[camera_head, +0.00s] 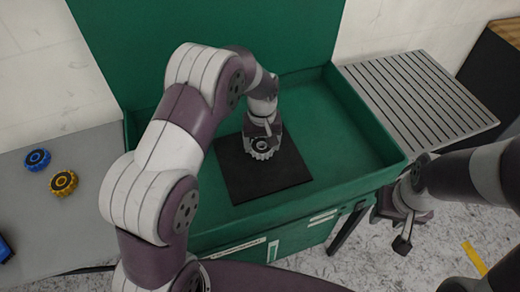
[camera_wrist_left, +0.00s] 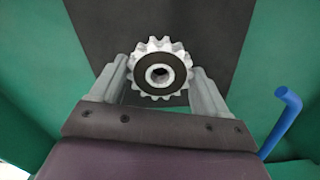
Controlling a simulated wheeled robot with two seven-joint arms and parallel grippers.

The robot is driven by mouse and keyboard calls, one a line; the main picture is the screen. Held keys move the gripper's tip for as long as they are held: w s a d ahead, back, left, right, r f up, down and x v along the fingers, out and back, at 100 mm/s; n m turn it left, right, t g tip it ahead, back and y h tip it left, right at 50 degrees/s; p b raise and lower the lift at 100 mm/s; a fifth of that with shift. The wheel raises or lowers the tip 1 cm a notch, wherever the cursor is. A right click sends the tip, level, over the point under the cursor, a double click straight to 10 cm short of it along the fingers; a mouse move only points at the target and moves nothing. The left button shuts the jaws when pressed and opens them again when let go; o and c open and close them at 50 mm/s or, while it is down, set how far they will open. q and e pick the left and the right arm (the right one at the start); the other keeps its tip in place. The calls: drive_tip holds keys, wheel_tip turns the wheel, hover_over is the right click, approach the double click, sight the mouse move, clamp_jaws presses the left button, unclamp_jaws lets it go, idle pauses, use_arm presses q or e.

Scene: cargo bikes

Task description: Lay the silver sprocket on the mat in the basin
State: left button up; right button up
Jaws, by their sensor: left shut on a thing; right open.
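The silver sprocket (camera_head: 262,152) is a toothed ring with a dark face and a centre hole. My left gripper (camera_head: 262,138) is shut on it, and in the left wrist view the sprocket (camera_wrist_left: 160,72) sits between the two fingers. It is over the black square mat (camera_head: 265,187), towards the mat's back part. I cannot tell whether it touches the mat. The mat lies on the floor of the green basin (camera_head: 345,125), and it also shows in the left wrist view (camera_wrist_left: 215,30). My right gripper (camera_head: 403,232) is open and empty, outside the basin's front right corner.
A blue sprocket (camera_head: 37,159) and a yellow sprocket (camera_head: 63,182) lie on the grey table (camera_head: 25,205) at the left. A slatted grey rack (camera_head: 415,95) adjoins the basin's right side. A blue bent rod (camera_wrist_left: 287,122) shows in the left wrist view. The basin's right part is clear.

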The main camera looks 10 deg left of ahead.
sight(260, 145)
use_arm(q)
drive_tip(key=shift+w+a+f, duration=0.1)
drive_tip(key=shift+a+f, duration=0.05)
drive_tip(key=shift+a, duration=0.15)
drive_tip(key=shift+f, duration=0.3)
wheel_tip(260, 145, down, 3)
drive_tip(key=shift+f, duration=0.1)
drive_tip(key=shift+w+f, duration=0.1)
drive_tip(key=shift+f, duration=0.05)
drive_tip(key=shift+f, duration=0.1)
